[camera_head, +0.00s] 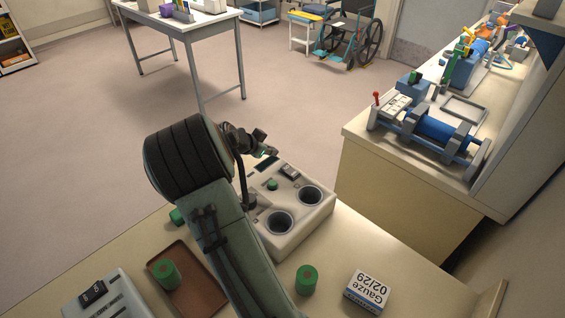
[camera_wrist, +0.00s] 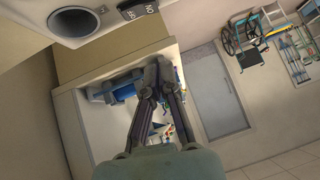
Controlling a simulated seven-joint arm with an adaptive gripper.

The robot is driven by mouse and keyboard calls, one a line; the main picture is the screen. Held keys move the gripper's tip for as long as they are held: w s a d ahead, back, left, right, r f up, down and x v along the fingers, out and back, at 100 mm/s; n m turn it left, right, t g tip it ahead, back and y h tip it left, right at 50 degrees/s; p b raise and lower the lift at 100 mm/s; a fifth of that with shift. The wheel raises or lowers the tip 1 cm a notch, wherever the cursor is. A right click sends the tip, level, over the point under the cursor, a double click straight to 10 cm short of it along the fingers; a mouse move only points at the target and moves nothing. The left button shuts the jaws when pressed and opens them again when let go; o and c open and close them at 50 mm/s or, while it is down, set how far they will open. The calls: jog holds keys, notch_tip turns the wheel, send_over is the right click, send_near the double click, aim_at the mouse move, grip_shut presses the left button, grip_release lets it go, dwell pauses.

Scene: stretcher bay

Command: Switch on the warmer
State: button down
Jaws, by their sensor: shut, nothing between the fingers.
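A pale box with two round wells (camera_head: 308,222), which looks like the warmer, stands on the near counter. A small dark rocker switch (camera_head: 289,171) is on its top near the far edge, with a green cap beside a well. In the wrist view the box's corner (camera_wrist: 112,32) shows at the top left, with one well and the switch (camera_wrist: 137,9) marked ON and OFF, cut by the frame edge. My gripper (camera_head: 270,152) is shut and empty, just beyond the switch and apart from it. Its closed fingers (camera_wrist: 155,80) show in the wrist view. Which way the switch is set is unclear.
A second pale device (camera_head: 108,297) with a black switch is at the lower left. A brown tray (camera_head: 205,293) holds a green cylinder. Another green cylinder (camera_head: 307,280) and a gauze box (camera_head: 367,291) stand nearby. A side counter (camera_head: 352,128) with blue equipment is at right.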

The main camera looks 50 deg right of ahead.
send_over(287, 166)
jog(key=a, duration=0.2)
jog(key=f, duration=0.6)
jog(key=shift+s+d+f, duration=0.15)
jog(key=shift+s+d, duration=0.1)
jog(key=shift+s, duration=0.05)
jog(key=shift+w+a+f, duration=0.1)
jog(key=shift+w+f, duration=0.1)
jog(key=shift+f, duration=1)
jog(key=shift+w+f, duration=0.15)
jog(key=shift+f, duration=0.4)
jog(key=shift+w+f+n+g, duration=0.15)
jog(key=shift+f+n+g, duration=0.15)
jog(key=shift+f+g, duration=0.15)
jog(key=shift+s+r, duration=0.15)
jog(key=shift+s, duration=0.05)
jog(key=shift+s+r, duration=0.3)
jog(key=shift+s, duration=0.25)
